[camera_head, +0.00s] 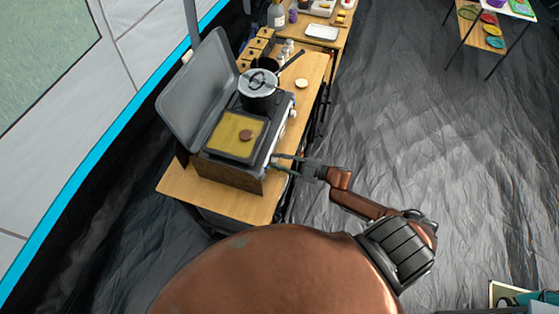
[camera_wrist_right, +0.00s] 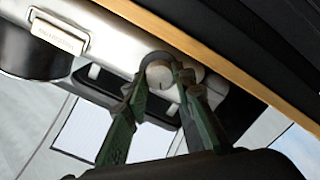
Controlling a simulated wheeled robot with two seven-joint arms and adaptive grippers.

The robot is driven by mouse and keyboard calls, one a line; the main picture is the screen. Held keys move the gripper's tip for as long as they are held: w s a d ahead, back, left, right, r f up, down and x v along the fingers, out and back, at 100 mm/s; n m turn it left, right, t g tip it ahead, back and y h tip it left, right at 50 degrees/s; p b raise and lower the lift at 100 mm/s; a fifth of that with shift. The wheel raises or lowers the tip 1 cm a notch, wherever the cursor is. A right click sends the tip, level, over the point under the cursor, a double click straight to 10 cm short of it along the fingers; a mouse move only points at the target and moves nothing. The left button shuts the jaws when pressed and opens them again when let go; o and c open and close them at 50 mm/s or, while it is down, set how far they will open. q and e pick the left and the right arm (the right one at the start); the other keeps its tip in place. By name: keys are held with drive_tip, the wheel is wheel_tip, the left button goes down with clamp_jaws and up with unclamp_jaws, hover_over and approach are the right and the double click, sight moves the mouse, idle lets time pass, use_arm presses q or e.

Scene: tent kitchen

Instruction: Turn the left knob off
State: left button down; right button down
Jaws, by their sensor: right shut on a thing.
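The camp stove (camera_head: 283,130) stands on a wooden table with its grey lid raised. My right gripper (camera_head: 276,163) reaches its front edge at the near end, from the right of the picture. In the right wrist view, a round pale knob (camera_wrist_right: 159,73) sits on the stove's metal front panel (camera_wrist_right: 105,45). The fingertips of my right gripper (camera_wrist_right: 163,84) are shut on this knob, one on each side. In the head view the gripper hides the knob, so its exact turn is hard to tell. My left gripper is not in view.
A lidded pot (camera_head: 262,85) stands on the far burner. The raised lid (camera_head: 200,85) stands behind. Open dark floor (camera_head: 400,130) lies right of the table.

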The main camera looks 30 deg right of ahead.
drive_tip(key=m, duration=0.3)
drive_tip(key=shift+d+g, duration=0.1)
drive_tip(key=shift+g, duration=0.2)
drive_tip(key=shift+w+m+y+p, duration=0.1)
drive_tip(key=shift+m+y+p, duration=0.3)
drive_tip(key=shift+m, duration=1.1)
drive_tip(key=c, duration=1.9)
unclamp_jaws()
drive_tip(key=shift+d, duration=0.1)
drive_tip(key=v, duration=1.2)
